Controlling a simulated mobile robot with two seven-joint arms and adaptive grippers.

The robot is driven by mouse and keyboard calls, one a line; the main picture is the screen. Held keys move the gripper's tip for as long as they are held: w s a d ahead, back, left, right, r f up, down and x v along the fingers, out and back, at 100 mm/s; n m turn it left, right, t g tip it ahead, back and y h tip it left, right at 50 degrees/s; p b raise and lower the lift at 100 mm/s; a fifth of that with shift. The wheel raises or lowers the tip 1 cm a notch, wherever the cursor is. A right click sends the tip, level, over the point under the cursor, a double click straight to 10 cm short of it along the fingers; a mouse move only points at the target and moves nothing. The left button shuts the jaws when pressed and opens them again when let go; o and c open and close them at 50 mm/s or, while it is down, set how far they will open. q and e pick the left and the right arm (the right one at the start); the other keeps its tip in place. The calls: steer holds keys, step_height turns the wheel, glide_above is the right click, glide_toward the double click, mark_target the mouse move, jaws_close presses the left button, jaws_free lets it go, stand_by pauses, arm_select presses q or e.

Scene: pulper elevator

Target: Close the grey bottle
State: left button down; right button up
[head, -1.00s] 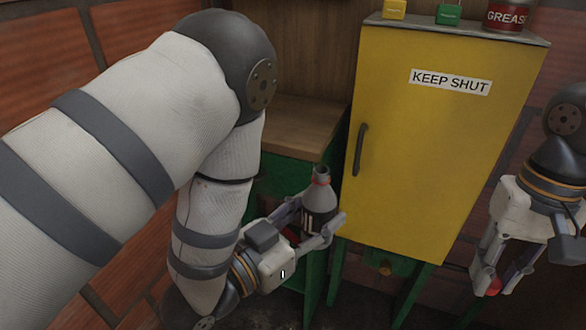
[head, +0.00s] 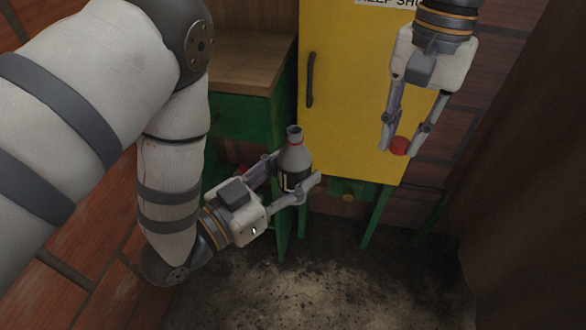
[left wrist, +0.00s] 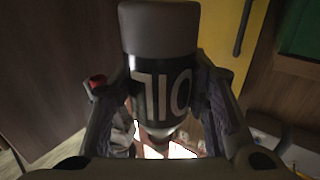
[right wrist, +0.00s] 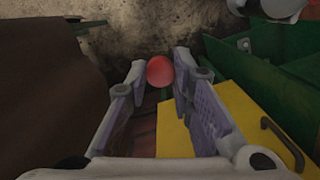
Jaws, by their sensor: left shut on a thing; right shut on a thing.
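The grey bottle (head: 295,162) has a dark label and an open neck with a red ring below its mouth. My left gripper (head: 296,186) is shut around its body and holds it upright in front of the green bench. The bottle (left wrist: 165,75) fills the middle of the left wrist view, its label reading "OIL". My right gripper (head: 402,148) points down and is shut on a small red cap (head: 399,146), to the right of the bottle and apart from it. The cap (right wrist: 160,71) also shows between the fingertips in the right wrist view.
A yellow cabinet (head: 345,110) with a dark handle stands behind both grippers. A green bench with a wooden top (head: 245,65) is left of it. A brown curtain-like surface (head: 530,170) is at the right. The stained floor (head: 330,290) below is clear.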

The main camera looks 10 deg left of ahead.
steer(key=a+r+m, duration=0.4)
steer(key=a, duration=0.2)
steer(key=m, duration=0.4)
glide_toward(293, 130)
steer(key=shift+s+d+f+t+y, duration=0.3)
steer(key=shift+d+f+t+y, duration=0.1)
steer(key=shift+f, duration=0.1)
steer(key=shift+s+a+r+m, duration=0.15)
steer(key=shift+a+r+m, duration=0.1)
steer(key=shift+a+m, duration=0.2)
steer(key=shift+d, duration=0.1)
steer(key=shift+f, duration=2.05)
steer(key=shift+f, duration=0.9)
steer(key=shift+f, duration=0.55)
